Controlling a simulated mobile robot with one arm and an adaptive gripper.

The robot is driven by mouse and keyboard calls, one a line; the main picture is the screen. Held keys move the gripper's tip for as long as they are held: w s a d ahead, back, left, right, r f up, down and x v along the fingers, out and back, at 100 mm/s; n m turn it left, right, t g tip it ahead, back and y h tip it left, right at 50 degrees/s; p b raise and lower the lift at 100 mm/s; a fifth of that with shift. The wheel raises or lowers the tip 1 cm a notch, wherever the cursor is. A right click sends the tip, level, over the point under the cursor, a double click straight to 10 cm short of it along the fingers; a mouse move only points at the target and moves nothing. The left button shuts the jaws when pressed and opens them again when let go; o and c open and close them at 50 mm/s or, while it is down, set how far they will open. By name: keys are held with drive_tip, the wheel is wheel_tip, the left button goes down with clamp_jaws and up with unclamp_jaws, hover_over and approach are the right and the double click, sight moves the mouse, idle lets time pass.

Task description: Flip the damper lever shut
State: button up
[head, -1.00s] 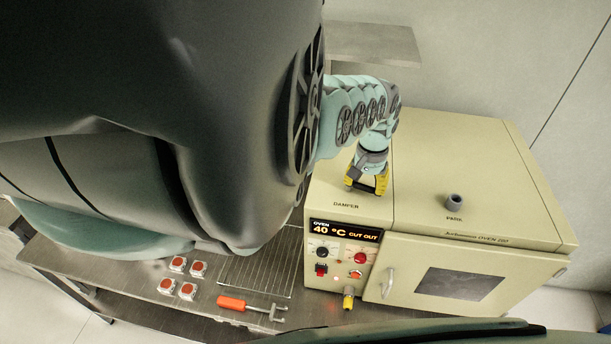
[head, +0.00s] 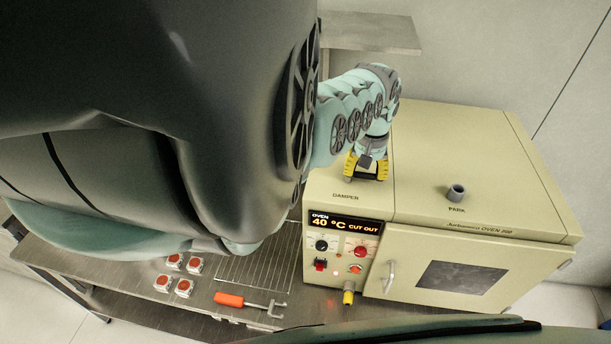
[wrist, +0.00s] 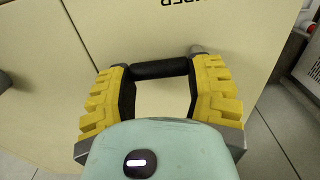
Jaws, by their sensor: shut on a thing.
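My gripper (head: 367,172) is over the top of the cream oven (head: 450,150), just behind the printed word DAMPER. In the wrist view, my gripper (wrist: 160,75) has its yellow fingers apart, with the dark bar of the damper lever (wrist: 160,70) held crosswise between their tips. The bar lies low over the oven top. In the head view the lever is mostly hidden by the gripper, so its exact tilt is hard to tell.
A grey PARK post (head: 456,192) stands on the oven top to the right. The control panel (head: 343,245) and door handle (head: 389,277) are on the front. A wire rack (head: 256,258), an orange-handled tool (head: 246,303) and several red-topped parts (head: 174,261) lie on the bench.

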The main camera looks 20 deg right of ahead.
drive_tip(key=o, duration=1.2)
wheel_tip(320, 180, up, 12)
idle(0.4)
drive_tip(key=shift+w, duration=0.15)
